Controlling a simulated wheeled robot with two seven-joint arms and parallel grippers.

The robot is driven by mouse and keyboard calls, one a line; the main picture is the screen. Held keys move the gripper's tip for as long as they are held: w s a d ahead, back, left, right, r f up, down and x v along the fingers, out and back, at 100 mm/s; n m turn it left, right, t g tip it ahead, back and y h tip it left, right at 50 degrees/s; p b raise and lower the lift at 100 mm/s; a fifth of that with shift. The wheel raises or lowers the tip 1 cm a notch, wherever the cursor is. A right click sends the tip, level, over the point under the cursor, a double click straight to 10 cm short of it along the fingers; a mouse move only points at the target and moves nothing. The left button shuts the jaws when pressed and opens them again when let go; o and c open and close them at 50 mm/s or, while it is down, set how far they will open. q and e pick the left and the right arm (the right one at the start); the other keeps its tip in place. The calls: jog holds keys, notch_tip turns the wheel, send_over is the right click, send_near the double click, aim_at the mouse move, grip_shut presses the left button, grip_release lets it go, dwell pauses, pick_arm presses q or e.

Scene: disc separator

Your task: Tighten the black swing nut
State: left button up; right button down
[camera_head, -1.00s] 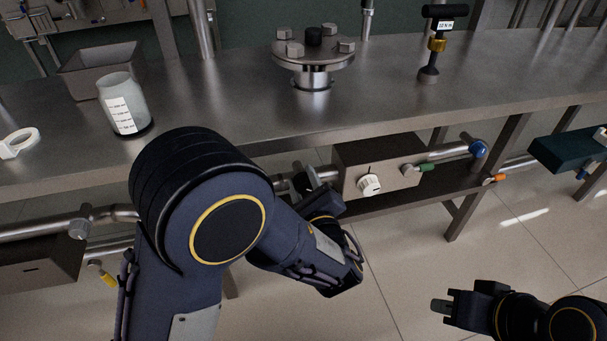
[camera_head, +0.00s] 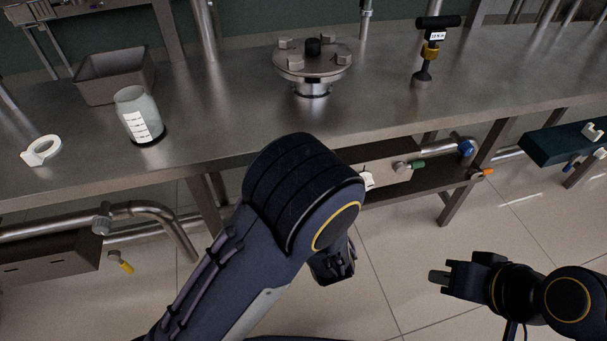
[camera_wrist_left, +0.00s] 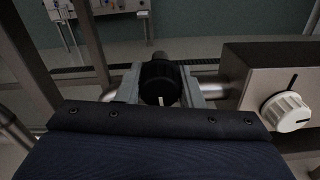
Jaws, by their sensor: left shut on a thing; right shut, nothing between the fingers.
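The black swing nut (camera_wrist_left: 160,78) is a round black knob with a white mark, in the middle of the left wrist view. My left gripper (camera_wrist_left: 162,92) has a grey finger on each side of it and is shut on it. In the head view my left arm hides the nut and the left fingertips. My right gripper (camera_head: 438,277) is shut and empty over the floor at the lower right, well away from the nut.
A box with a white dial (camera_wrist_left: 286,111) stands right of the nut; the dial is partly hidden in the head view.

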pick_arm(q)
jog(key=shift+f+m+p, duration=0.1)
jog(key=shift+m+p, duration=0.2)
jog(key=shift+m, duration=0.2)
jog(key=o, duration=1)
jog(key=shift+c, duration=0.2)
jog(key=p+v, duration=0.1)
jog(key=v, duration=0.7)
